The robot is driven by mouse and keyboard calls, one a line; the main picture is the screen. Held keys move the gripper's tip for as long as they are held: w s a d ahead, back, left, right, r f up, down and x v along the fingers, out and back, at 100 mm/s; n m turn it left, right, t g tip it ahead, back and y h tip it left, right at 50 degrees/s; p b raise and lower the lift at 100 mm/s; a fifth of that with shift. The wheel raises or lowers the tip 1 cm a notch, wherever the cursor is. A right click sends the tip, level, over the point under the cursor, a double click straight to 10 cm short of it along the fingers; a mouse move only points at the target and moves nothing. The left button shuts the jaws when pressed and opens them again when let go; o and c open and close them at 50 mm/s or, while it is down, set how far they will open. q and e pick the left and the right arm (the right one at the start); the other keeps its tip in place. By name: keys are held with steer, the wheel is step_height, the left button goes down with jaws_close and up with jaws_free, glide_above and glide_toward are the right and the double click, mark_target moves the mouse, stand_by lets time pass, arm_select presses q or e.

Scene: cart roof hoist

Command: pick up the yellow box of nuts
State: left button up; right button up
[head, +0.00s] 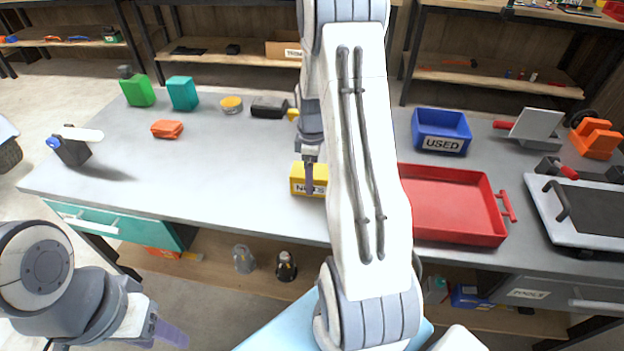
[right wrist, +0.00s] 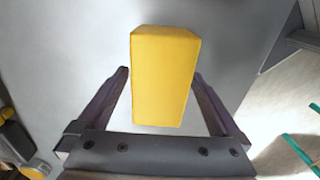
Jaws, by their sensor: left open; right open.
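The yellow box of nuts (head: 299,186) sits on the grey bench top near the front edge, partly hidden behind my right arm in the head view. My right gripper (head: 311,165) is at the box, pointing down. In the right wrist view the plain yellow box (right wrist: 164,80) shows between the two spread fingers of the right gripper (right wrist: 161,73). The gaps beside it are narrow, and I cannot tell whether either finger touches. My left gripper (head: 172,335) is low at the left, in front of the bench and away from the box.
A red tray (head: 450,202) and a blue bin marked USED (head: 441,131) stand right of the box. Green (head: 138,91), teal (head: 182,93) and orange (head: 167,129) items lie toward the back left.

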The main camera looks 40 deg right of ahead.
step_height(320, 180, down, 2)
steer(key=shift+f, duration=0.2)
steer(key=c, duration=1.4)
steer(key=shift+r, duration=0.1)
jaws_close()
steer(key=shift+r, duration=0.1)
